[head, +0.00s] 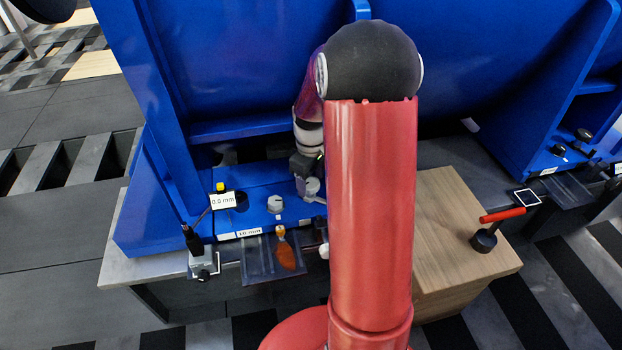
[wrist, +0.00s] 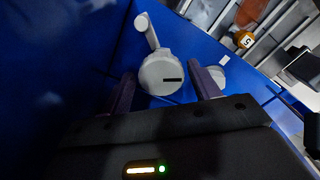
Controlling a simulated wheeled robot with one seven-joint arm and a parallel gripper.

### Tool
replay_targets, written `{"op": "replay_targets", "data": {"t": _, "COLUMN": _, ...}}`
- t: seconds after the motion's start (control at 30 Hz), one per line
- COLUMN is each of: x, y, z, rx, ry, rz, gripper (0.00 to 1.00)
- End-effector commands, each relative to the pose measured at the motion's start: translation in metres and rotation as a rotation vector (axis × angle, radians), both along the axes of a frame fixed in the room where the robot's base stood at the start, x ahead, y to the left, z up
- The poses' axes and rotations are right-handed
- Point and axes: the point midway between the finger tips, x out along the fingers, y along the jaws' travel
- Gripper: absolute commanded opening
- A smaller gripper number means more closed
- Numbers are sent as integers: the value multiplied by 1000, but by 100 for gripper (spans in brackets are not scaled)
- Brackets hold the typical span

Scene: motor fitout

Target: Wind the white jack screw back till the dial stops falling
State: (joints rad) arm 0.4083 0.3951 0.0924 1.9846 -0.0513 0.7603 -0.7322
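A pale jack screw (wrist: 160,73) with a round head, a black mark and a crank arm shows in the wrist view. In the head view it is the pale round part (head: 312,186) on the blue base, partly covered by my gripper (head: 306,172). In the wrist view my gripper (wrist: 164,90) is open, its two dark fingers apart on either side of the screw head. I cannot tell whether they touch it. A second white knob (head: 275,203) stands to the left, and shows partly behind the right finger. The dial's readout (head: 223,201) reads 0.0 mm.
A blue frame (head: 240,60) rises behind and beside the work spot. A tray (head: 262,272) with an orange tool (head: 286,254) hangs at the front. My arm hides the middle.

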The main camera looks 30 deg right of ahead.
Motion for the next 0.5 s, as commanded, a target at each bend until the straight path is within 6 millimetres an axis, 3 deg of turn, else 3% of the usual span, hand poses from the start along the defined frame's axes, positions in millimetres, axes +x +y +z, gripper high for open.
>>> {"op": "replay_targets", "data": {"t": 0.33, "x": -1, "y": 0, "z": 0, "rx": 1, "ry": 3, "rz": 0, "gripper": 72}}
{"op": "replay_targets", "data": {"t": 0.5, "x": 0, "y": 0, "z": 17, "rx": 0, "ry": 0, "rz": -1, "gripper": 72}}
